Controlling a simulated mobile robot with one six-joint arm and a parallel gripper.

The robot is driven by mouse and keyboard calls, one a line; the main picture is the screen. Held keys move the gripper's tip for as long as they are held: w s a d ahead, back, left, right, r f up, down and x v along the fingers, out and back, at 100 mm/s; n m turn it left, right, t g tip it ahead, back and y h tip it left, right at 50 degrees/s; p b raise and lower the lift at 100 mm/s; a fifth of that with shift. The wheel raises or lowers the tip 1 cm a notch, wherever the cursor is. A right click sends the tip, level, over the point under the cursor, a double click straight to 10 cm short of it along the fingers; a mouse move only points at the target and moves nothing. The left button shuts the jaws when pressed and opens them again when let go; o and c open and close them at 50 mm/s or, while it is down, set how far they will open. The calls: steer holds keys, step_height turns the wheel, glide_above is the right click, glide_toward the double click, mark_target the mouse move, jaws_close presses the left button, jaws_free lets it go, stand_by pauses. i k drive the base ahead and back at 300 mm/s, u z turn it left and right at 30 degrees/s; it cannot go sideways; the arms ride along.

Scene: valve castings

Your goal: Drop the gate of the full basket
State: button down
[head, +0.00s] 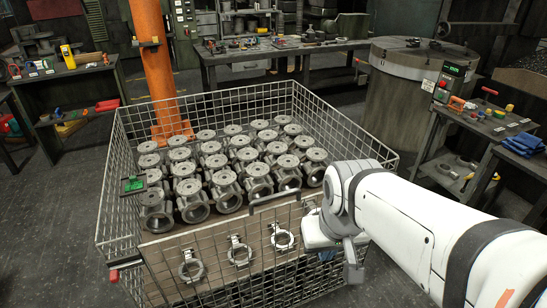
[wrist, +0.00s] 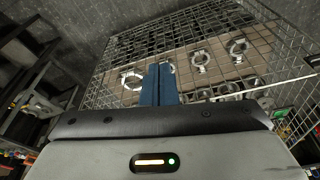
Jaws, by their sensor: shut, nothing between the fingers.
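The wire basket (head: 345,125) is full of grey valve castings (head: 225,180) standing in rows. A grey bar handle (head: 275,197) sits along the gate's top edge. I cannot tell whether the gate is latched. My gripper (head: 328,255) is in front of the basket's right front, partly hidden by my wrist. In the wrist view its blue fingers (wrist: 159,85) are together and empty, with the mesh and rings (wrist: 238,48) beyond them; contact is unclear.
A red-ended piece (head: 115,273) is at the front left corner and a green tag (head: 133,185) on the left side. An orange post (head: 155,65) stands behind. A tool bench (head: 280,48), a round drum (head: 405,100) and a right-hand cart (head: 440,150) surround it. Floor at left is clear.

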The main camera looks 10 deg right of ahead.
mark_target(296, 190)
steer(key=z, duration=0.85)
steer(key=k, duration=0.8)
steer(key=u, duration=0.7)
steer(key=i, duration=1)
steer(key=u, duration=0.05)
